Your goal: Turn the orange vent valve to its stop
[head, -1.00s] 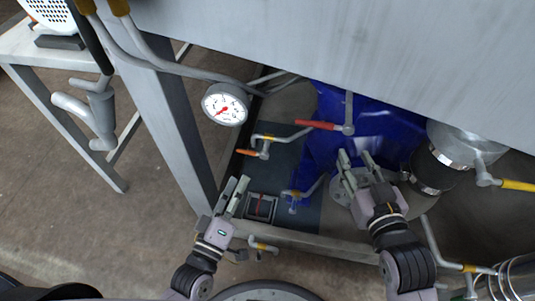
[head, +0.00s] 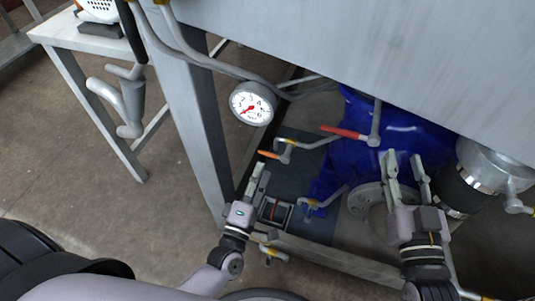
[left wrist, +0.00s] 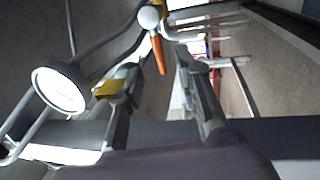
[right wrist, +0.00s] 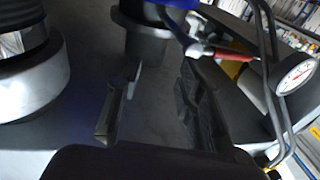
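The orange vent valve (head: 268,154) has a short orange handle on a grey pipe fitting, below the pressure gauge and left of the blue pump housing. My left gripper (head: 258,172) is just below the handle in the head view, with its fingers pointing up toward it. In the left wrist view the orange handle (left wrist: 159,55) hangs between the finger directions, beyond the tips, and I see no contact. The left fingers are apart and empty. My right gripper (head: 405,168) is open and empty, in front of the blue housing; its fingers (right wrist: 155,95) are apart in the right wrist view.
The gauge (head: 252,103) hangs close above the orange valve. A red-handled valve (head: 342,132) and the blue housing (head: 400,140) are to its right. A steel post (head: 193,120) stands left of my left gripper. The grey tank (head: 400,50) overhangs from above.

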